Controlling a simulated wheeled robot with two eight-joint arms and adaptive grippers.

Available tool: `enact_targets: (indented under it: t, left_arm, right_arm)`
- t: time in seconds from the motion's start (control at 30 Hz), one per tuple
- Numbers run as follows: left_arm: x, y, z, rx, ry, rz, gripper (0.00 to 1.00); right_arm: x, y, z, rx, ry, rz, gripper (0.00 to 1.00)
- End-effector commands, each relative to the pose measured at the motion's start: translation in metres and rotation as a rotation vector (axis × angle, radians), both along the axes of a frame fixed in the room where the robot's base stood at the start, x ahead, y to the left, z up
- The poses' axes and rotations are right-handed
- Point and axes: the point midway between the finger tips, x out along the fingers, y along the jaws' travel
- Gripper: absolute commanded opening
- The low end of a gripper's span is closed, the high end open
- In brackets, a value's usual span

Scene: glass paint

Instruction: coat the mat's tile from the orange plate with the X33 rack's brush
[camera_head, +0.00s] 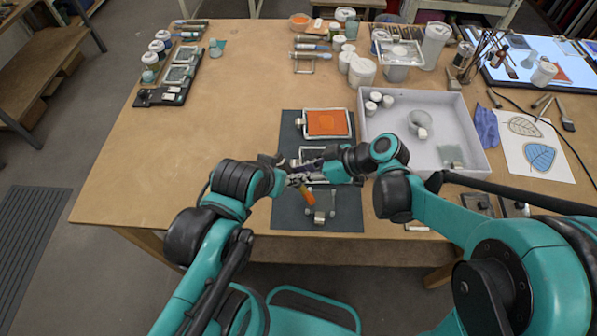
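A dark mat (290,218) lies on the table's near middle. An orange plate (327,123) in a pale frame lies at its far end. A smaller pale frame (313,154), perhaps the tile's holder, is partly hidden behind my arms. My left gripper (290,176) and my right gripper (312,168) meet over the middle of the mat. A short orange piece (308,196), perhaps part of a brush, shows just below them; I cannot tell which gripper holds it. A small pale holder (320,216) sits at the near end. No X33 label is readable.
A grey tray (480,163) with cups and a funnel stands right of the mat. A dark rack (163,96) with jars beside it lies far left. Jars, brushes and a lit panel (545,62) crowd the back. The left-middle tabletop is clear.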

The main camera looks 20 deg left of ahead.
Motion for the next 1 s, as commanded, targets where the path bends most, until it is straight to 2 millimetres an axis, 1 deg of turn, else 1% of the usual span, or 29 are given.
enact_targets:
  t: [0.23, 0.47, 0.57, 0.8, 1.0]
  left_arm:
    - [0.0, 0.0, -0.004, 0.0, 0.0, 0.0, 0.4]
    - [0.0, 0.0, -0.003, 0.0, 0.0, 0.0, 0.4]
    - [0.0, 0.0, -0.004, 0.0, 0.0, 0.0, 0.4]
    - [0.0, 0.0, -0.005, 0.0, 0.0, 0.0, 0.4]
    - [0.0, 0.0, -0.005, 0.0, 0.0, 0.0, 0.4]
  right_arm:
    - [0.0, 0.0, -0.004, 0.0, 0.0, 0.0, 0.0]
    - [0.0, -0.001, -0.003, 0.0, 0.0, 0.0, 0.0]
    - [0.002, -0.005, -0.003, 0.0, 0.001, -0.002, 0.0]
    - [0.005, -0.023, -0.004, 0.0, 0.0, -0.003, 0.0]
    - [0.006, -0.029, -0.004, -0.001, 0.001, 0.0, 0.0]
